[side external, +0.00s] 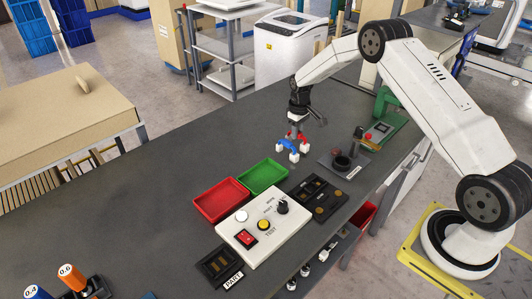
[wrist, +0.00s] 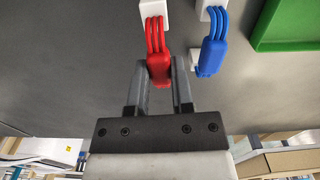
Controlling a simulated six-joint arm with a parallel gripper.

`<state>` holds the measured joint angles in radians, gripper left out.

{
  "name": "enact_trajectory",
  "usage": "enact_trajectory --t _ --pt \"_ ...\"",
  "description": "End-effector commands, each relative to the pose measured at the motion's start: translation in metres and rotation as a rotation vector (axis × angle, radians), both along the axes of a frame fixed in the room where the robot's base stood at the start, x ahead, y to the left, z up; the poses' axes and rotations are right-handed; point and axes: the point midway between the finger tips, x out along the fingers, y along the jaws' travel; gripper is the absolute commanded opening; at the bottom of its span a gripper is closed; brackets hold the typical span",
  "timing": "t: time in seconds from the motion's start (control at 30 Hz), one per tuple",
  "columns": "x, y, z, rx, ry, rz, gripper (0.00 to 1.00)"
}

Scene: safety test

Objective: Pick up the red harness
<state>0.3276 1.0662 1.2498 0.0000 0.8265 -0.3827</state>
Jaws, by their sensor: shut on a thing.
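The red harness (wrist: 157,66) has red cables and a white connector at its far end. My gripper (wrist: 160,86) is shut on its red body, with one finger on each side. In the side external view the red harness (side external: 297,136) is partly hidden beneath my gripper (side external: 296,129). A blue harness (wrist: 210,54) with white connectors is close beside it on the right in the wrist view, and it also shows in the side external view (side external: 288,145). I cannot tell whether the red harness is clear of the table.
A green tray (side external: 262,189) and a red tray (side external: 219,215) sit in front of the harnesses. A white test box (side external: 262,251) with buttons and a dark slotted fixture (side external: 302,193) stand nearer. The dark table (side external: 185,165) is bare to the left.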

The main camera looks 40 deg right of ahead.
Motion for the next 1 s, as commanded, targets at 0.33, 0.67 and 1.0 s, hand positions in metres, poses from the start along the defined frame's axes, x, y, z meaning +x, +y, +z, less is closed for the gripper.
enact_trajectory --t 0.33,0.67,1.0 --pt "0.001 0.000 0.021 -0.001 -0.002 0.000 0.00" --pt "0.000 0.000 0.039 -0.001 -0.002 0.000 0.00" --pt "0.000 0.000 0.054 -0.001 -0.002 0.000 0.00"
